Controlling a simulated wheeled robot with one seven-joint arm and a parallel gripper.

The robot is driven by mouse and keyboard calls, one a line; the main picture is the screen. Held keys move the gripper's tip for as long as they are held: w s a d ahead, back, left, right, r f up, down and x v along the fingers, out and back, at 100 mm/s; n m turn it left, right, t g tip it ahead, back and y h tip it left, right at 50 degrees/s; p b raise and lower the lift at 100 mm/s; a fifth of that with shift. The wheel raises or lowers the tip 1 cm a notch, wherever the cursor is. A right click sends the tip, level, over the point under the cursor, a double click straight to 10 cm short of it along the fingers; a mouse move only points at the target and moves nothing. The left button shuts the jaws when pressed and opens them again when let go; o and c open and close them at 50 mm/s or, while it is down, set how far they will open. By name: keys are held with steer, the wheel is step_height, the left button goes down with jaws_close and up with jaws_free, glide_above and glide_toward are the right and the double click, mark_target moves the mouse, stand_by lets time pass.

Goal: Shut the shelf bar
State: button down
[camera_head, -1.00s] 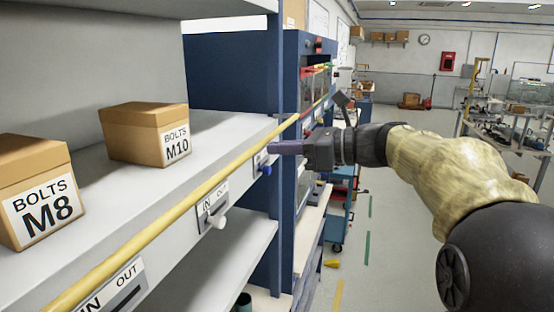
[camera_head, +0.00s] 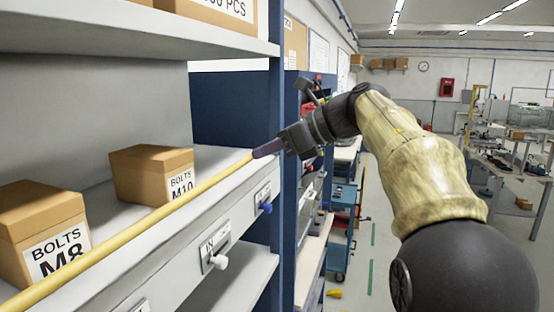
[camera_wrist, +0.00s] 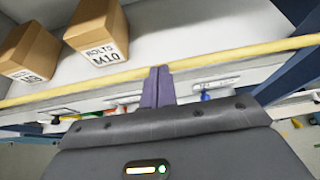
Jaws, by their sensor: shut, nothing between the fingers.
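The yellow shelf bar (camera_head: 150,221) runs lengthwise along the shelf's front, passing in front of the lower parts of the boxes. My gripper (camera_head: 262,151) is shut and empty, its purple fingers at the bar's far visible stretch. In the wrist view the fingers (camera_wrist: 158,86) overlap the bar (camera_wrist: 225,56), which continues on both sides of them. Whether they touch it I cannot tell. Below the bar, the shelf's front face carries a slot plate with a white knob (camera_head: 218,262) and a farther one with a blue knob (camera_head: 266,208). The bar's far end is hidden behind my gripper in the head view.
Cardboard boxes marked M8 (camera_head: 40,232) and M10 (camera_head: 150,175) stand on the shelf (camera_head: 222,160). A blue upright (camera_head: 278,110) rises beside my gripper. A blue cart (camera_head: 340,240) stands beyond. The floor aisle to the right is open behind my arm.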

steer(key=shift+w+a+r+p, duration=0.15)
steer(key=shift+w+a+r, duration=0.2)
steer(key=shift+a, duration=0.35)
steer(key=shift+w+a+r+p, duration=0.1)
steer(key=shift+w+a+r, duration=0.25)
steer(key=shift+a, duration=0.3)
steer(key=shift+w+a+r+p, duration=0.2)
steer(key=shift+a+r, duration=0.2)
steer(key=shift+a, duration=0.3)
steer(key=shift+a, duration=0.1)
steer(key=shift+d+r, duration=0.1)
steer(key=shift+d, duration=0.55)
step_height(320, 180, up, 11)
steer(key=s+d+p, duration=0.1)
steer(key=d+p, duration=0.1)
steer(key=p, duration=0.1)
steer(key=shift+s+d+f+p, duration=0.2)
steer(key=shift+s+d+p, duration=0.15)
steer(key=shift+d, duration=0.05)
steer(key=shift+w, duration=0.1)
